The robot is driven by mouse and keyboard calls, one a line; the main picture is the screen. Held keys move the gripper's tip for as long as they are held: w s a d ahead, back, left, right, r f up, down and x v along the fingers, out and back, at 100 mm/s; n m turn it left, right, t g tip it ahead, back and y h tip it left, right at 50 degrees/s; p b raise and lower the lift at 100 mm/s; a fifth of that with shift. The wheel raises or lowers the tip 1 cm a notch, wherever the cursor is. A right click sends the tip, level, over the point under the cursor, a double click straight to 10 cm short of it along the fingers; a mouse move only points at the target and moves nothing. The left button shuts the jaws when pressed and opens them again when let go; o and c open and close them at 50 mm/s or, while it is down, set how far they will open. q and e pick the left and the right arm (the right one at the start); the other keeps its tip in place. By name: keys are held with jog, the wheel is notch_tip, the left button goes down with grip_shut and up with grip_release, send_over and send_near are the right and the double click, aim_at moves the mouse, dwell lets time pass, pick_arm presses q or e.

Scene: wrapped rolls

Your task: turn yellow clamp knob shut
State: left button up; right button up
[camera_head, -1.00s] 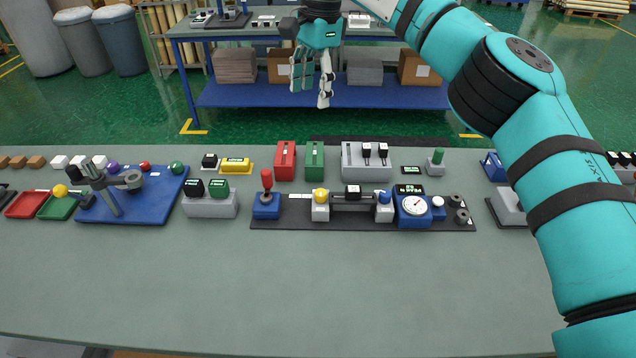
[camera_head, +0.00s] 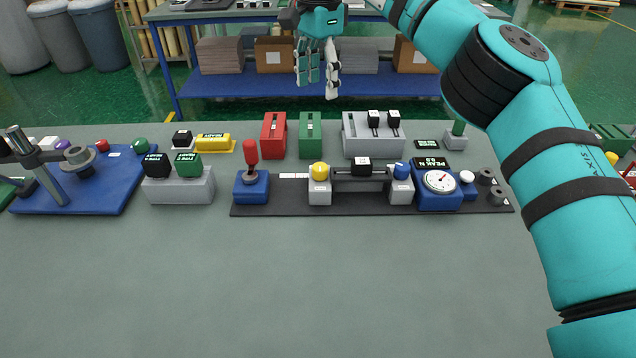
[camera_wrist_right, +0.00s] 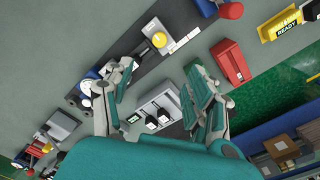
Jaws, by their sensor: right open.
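The yellow clamp knob (camera_head: 319,171) sits on a light grey clamp block (camera_head: 320,192) on the dark base plate (camera_head: 275,210) in the head view. A blue knob (camera_head: 400,171) tops a similar block to its right. My right gripper (camera_head: 318,90) is open and empty, high above the far side of the bench, beyond the knob. In the right wrist view the open fingers (camera_wrist_right: 160,95) frame the bench, and the yellow knob (camera_wrist_right: 159,40) lies beyond them, touched by neither. My left gripper is not in view.
A red-handled lever (camera_head: 250,155) stands left of the clamp and a gauge (camera_head: 440,182) right of it. Red (camera_head: 273,135) and green (camera_head: 311,135) blocks and a grey switch unit (camera_head: 372,138) stand behind. The bench front (camera_head: 270,280) is clear.

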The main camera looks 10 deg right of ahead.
notch_tip(320, 180, down, 2)
jog(key=b, duration=0.1)
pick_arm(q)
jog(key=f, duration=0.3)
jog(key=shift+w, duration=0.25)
pick_arm(e)
send_near(319, 166)
notch_tip(319, 166, down, 9)
jog(key=shift+s+f, duration=0.1)
pick_arm(q)
jog(key=shift+b, duration=0.3)
pick_arm(e)
jog(key=c, duration=1.1)
